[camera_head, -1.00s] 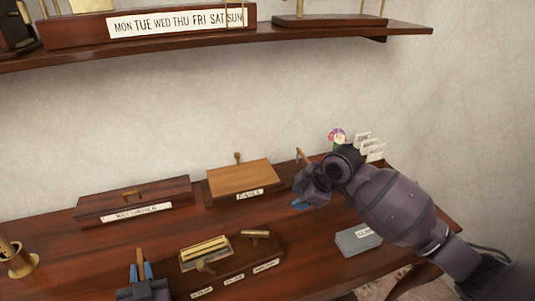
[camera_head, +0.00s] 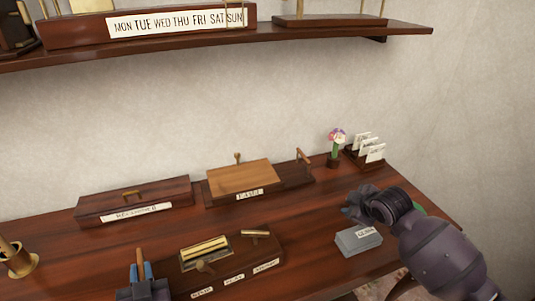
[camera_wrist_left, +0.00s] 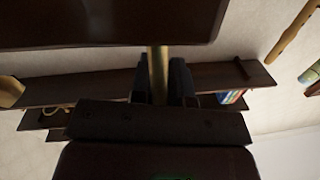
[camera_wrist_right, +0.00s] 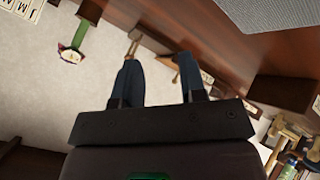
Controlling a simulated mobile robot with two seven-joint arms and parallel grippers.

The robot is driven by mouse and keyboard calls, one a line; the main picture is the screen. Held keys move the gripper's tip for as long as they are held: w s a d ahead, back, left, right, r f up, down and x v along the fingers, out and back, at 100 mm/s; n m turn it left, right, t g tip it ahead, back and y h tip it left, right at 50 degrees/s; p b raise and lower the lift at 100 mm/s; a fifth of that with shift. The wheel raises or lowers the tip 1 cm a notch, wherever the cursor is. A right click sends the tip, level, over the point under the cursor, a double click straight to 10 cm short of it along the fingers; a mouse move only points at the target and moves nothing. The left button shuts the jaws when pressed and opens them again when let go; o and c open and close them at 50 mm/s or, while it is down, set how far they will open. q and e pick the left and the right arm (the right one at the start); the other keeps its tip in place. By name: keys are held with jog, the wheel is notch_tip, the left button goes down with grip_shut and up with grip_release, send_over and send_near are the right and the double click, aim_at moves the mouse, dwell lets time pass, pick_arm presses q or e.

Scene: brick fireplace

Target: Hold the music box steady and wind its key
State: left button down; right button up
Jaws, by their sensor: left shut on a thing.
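The dark wooden box with a brass cylinder in its top, which looks like the music box (camera_head: 235,268), stands at the front of the desk. A small brass knob (camera_head: 205,266) and a brass bar (camera_head: 255,233) show on it. My left gripper (camera_head: 141,270) is at its left end, shut on an upright wooden handle (camera_head: 140,254). In the left wrist view the handle (camera_wrist_left: 159,72) runs between the fingers below a dark wooden surface; its joint is hidden. My right gripper (camera_head: 360,202) is open and empty, right of the box; its fingers are apart in the right wrist view (camera_wrist_right: 160,75).
A grey labelled stack (camera_head: 357,241) lies just below my right gripper. Behind are a long lidded box (camera_head: 135,200), a slanted wooden-topped box (camera_head: 243,177) with a crank, a flower (camera_head: 336,142) and a card rack (camera_head: 368,150). A shelf (camera_head: 290,39) hangs above.

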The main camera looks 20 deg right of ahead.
jog(key=shift+m+t+h, duration=0.4)
jog(key=shift+m+h, duration=0.1)
jog(key=shift+h, duration=0.3)
jog(key=shift+s+d+f, duration=0.1)
jog(key=shift+s+d, duration=0.35)
jog(key=shift+d, duration=0.3)
jog(key=shift+s+d+f, duration=0.15)
jog(key=shift+s+d, duration=0.25)
jog(key=shift+d, duration=0.35)
jog(key=shift+s+d+f, duration=0.1)
jog(key=shift+s+d, duration=0.35)
jog(key=shift+d, duration=0.3)
